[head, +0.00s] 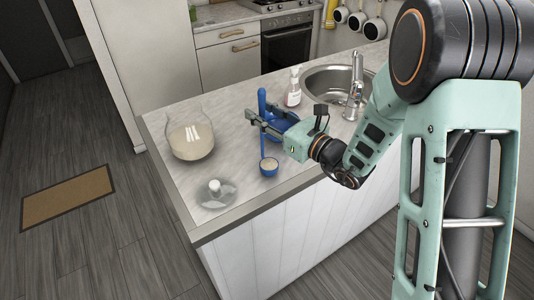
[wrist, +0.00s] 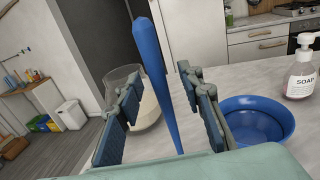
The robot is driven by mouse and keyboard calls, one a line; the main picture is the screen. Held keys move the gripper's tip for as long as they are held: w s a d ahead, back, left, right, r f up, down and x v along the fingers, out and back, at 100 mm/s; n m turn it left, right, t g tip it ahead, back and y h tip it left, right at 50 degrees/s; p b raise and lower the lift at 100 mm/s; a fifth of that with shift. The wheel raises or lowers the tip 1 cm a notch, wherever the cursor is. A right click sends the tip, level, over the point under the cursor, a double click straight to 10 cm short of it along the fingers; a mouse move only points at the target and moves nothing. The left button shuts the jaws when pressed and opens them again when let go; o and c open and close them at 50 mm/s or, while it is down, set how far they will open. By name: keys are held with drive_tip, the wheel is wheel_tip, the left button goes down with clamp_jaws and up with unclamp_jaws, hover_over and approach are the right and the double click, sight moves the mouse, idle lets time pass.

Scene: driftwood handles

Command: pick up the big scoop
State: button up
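The big scoop is blue, with a long handle (head: 262,103) standing up from a small round cup (head: 268,166) with pale contents on the counter. In the wrist view the handle (wrist: 153,55) rises between the two fingers, thicker at its top. My gripper (head: 258,121) reaches in from the right at the handle, and it also shows in the wrist view (wrist: 160,90). It is open, with a visible gap on each side of the handle. The scoop's cup is hidden in the wrist view.
A blue bowl (head: 284,119) sits close behind my gripper. A glass jar with pale contents (head: 190,142) stands left, a glass lid (head: 216,191) lies near the front edge. A soap bottle (head: 293,90), sink (head: 325,80) and faucet (head: 356,85) are at the back right.

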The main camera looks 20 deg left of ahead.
drive_tip(key=shift+c, duration=0.7)
clamp_jaws()
drive_tip(key=shift+r, duration=0.15)
